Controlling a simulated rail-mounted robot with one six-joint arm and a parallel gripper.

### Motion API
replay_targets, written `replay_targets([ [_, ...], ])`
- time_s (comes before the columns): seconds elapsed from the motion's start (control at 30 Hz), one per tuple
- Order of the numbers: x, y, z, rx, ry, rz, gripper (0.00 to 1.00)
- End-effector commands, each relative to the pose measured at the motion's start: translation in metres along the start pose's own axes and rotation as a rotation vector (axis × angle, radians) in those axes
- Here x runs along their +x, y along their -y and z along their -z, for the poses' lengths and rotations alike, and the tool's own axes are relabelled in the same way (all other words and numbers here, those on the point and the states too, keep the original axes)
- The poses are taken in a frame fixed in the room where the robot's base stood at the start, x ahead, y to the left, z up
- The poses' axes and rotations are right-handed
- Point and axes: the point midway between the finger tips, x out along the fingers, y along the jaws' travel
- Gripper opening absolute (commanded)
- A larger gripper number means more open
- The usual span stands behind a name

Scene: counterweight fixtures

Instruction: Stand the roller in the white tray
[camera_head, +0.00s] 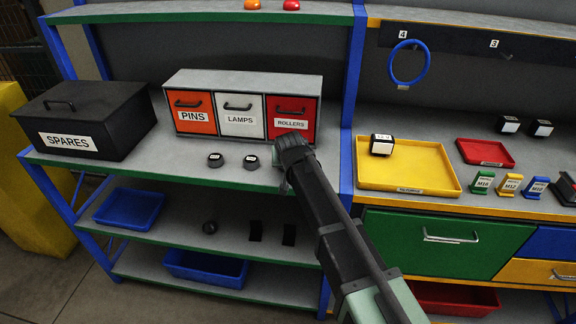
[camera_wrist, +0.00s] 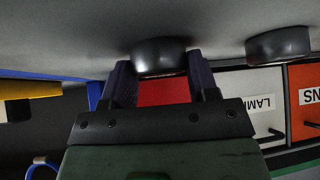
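I see no white tray in either view. Nothing is plainly the roller; a red drawer (camera_head: 290,117) labelled ROLLERS is shut in the grey cabinet. Two short black discs with pale tops, a left one (camera_head: 215,159) and a right one (camera_head: 250,161), lie on the shelf before the cabinet. My gripper (camera_head: 282,174) is right of the right disc, its fingers mostly hidden by the arm. In the upside-down wrist view, my gripper (camera_wrist: 161,80) has its fingers apart. One black disc (camera_wrist: 160,56) shows between or beyond the fingertips; contact is unclear. Another (camera_wrist: 279,45) is to its right.
The cabinet also has PINS (camera_head: 192,113) and LAMPS (camera_head: 238,116) drawers, both shut. A black SPARES box (camera_head: 90,115) stands left. A yellow tray (camera_head: 425,170) with a black block (camera_head: 381,145) sits right, past a blue post (camera_head: 350,110). Blue bins (camera_head: 130,208) and dark parts occupy lower shelves.

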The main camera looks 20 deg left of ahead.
Motion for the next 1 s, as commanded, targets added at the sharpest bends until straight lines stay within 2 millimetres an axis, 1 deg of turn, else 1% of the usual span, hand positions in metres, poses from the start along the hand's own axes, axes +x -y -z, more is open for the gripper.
replay_targets([
  [0.03,0.000,0.000,0.000,0.000,0.000,0.000,0.36],
  [0.13,0.000,0.000,0.000,0.000,0.000,0.000,0.20],
  [0.17,0.000,0.000,0.000,0.000,-0.001,0.000,0.19],
  [0.2,0.000,0.000,0.000,0.000,-0.001,0.000,0.13],
  [0.47,-0.003,0.000,0.002,0.000,-0.001,0.000,0.13],
  [0.63,-0.016,0.000,0.013,0.000,-0.001,0.000,0.13],
  [0.77,-0.038,0.000,0.030,0.000,-0.001,0.000,0.13],
  [0.87,-0.062,0.000,0.050,0.000,-0.001,0.000,0.13],
  [1.0,-0.106,0.000,0.084,0.000,-0.001,0.000,0.13],
])
